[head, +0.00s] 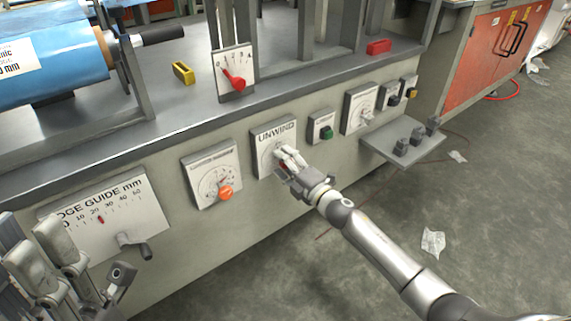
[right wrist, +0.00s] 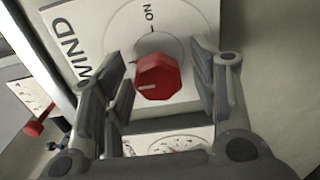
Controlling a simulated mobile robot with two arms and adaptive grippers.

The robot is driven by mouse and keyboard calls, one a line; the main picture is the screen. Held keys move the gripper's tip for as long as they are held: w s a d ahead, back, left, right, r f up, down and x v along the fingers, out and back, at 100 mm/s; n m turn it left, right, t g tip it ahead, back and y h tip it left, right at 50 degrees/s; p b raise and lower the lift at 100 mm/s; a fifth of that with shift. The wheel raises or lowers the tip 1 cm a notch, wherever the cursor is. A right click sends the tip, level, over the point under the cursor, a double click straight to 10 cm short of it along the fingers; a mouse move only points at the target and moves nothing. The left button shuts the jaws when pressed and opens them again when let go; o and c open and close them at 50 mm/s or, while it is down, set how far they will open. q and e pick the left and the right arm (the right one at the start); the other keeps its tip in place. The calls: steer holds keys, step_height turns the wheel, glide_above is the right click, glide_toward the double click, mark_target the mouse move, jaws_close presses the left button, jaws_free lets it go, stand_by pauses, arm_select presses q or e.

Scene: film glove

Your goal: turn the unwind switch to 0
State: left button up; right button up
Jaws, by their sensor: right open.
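The unwind switch is a red faceted knob (right wrist: 158,77) on a white panel (head: 262,135) marked UNWIND on the machine's front. In the right wrist view a white mark on the knob points left, toward the UNWIND lettering. The word ON stands above the knob in that view; I see no 0 there. My right gripper (right wrist: 160,85) is open, its fingers on both sides of the knob with gaps showing. In the head view my right gripper (head: 285,158) covers most of the knob. My left gripper (head: 50,258) is at the lower left, away from the switch.
A panel with an orange knob (head: 225,192) is left of the switch and a green button (head: 326,133) is right of it. A grey shelf (head: 425,153) juts out farther right. A crank handle (head: 146,251) sticks out below the edge guide scale (head: 105,207).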

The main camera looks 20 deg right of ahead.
steer(key=v, duration=1.2)
stand_by(0.3)
